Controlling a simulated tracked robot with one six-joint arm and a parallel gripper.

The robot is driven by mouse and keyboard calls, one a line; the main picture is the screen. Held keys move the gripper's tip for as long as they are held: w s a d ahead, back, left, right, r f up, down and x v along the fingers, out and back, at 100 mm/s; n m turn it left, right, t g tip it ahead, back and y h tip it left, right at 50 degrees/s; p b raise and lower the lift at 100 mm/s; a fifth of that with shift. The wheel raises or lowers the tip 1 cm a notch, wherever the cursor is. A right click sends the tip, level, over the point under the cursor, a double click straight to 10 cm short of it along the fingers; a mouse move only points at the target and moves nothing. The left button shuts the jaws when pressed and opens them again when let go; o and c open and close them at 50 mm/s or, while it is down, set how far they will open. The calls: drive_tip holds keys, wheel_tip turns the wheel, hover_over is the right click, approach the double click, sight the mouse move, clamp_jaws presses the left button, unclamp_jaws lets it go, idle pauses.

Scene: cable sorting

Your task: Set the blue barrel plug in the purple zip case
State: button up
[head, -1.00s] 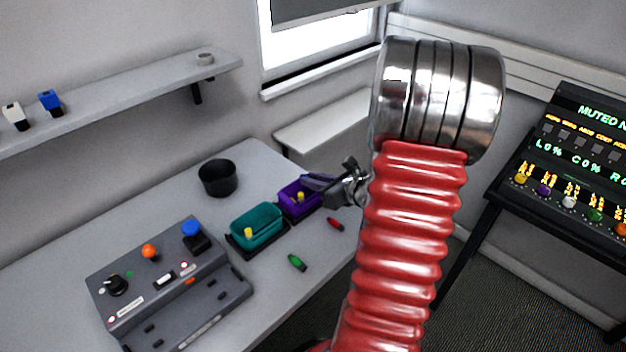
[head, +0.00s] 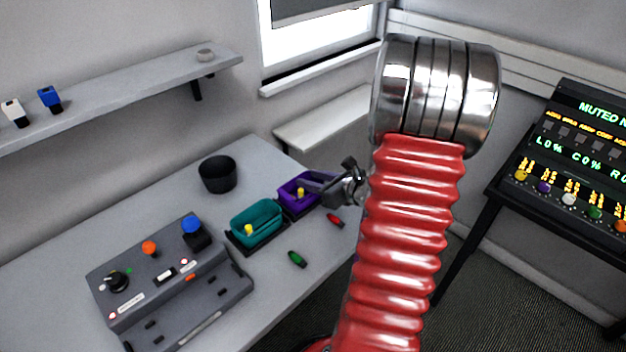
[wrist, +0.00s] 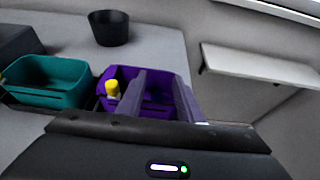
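The purple zip case (head: 284,191) is an open purple tray near the table's right edge. It also shows in the wrist view (wrist: 106,74). A yellow-topped piece (head: 300,193) stands inside it, left of my fingers in the wrist view (wrist: 112,89). My gripper (head: 308,184) is over the case with its fingertips at or just inside it. In the wrist view the two fingers (wrist: 160,82) stand apart with nothing visible between them. I cannot make out a blue barrel plug; the fingers hide part of the case's inside.
A teal case (head: 256,224) with a yellow piece stands left of the purple one. A red plug (head: 335,220) and a green plug (head: 297,259) lie on the table. A black cup (head: 218,175) is behind. A grey control box (head: 165,285) fills the front left.

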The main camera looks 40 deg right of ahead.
drive_tip(key=shift+r, duration=0.1)
drive_tip(key=shift+r, duration=0.55)
drive_tip(key=v, duration=1.2)
idle(0.3)
